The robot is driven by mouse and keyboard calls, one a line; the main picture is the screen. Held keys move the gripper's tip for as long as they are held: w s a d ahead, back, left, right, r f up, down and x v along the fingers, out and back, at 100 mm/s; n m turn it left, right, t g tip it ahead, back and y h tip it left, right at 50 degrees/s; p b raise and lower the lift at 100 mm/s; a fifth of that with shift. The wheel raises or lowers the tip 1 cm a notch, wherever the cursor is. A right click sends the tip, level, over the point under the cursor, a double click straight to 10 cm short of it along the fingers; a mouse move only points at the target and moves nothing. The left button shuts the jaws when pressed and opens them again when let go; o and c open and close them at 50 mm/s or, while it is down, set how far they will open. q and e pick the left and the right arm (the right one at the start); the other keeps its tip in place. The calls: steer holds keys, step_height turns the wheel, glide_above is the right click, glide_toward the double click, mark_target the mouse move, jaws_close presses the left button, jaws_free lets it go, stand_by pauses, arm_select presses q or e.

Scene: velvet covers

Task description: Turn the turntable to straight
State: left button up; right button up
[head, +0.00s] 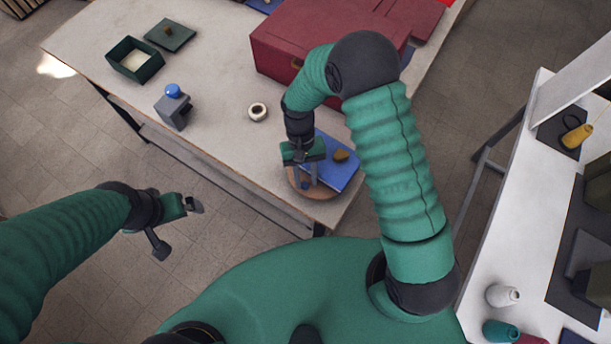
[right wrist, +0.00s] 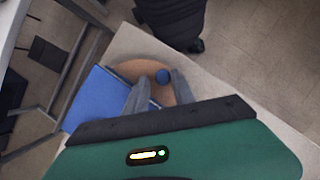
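The turntable is a round wooden disc (head: 325,192) near the table's front corner; it also shows in the right wrist view (right wrist: 138,68). A small blue peg (right wrist: 162,76) stands on it. My right gripper (head: 305,180) is over the disc, pointing down. In the right wrist view its fingers (right wrist: 161,88) are apart, one on each side of the peg; contact is not clear. A blue board (head: 342,176) lies against or overlapping the disc, with a yellow piece on it. My left gripper (head: 177,226) is open and empty, off the table's front edge.
On the table (head: 220,75) are a white ring (head: 258,111), a grey block with a blue knob (head: 173,108), a dark green open box (head: 134,61), its lid (head: 170,36) and a large maroon case (head: 320,40). A white side bench (head: 505,235) stands at right.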

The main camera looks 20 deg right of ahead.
steer(key=shift+a, duration=0.25)
steer(key=shift+r, duration=0.1)
steer(key=b+v, duration=0.3)
steer(key=v, duration=1.3)
steer(key=shift+w+r, duration=0.25)
steer(key=shift+d+f, duration=0.1)
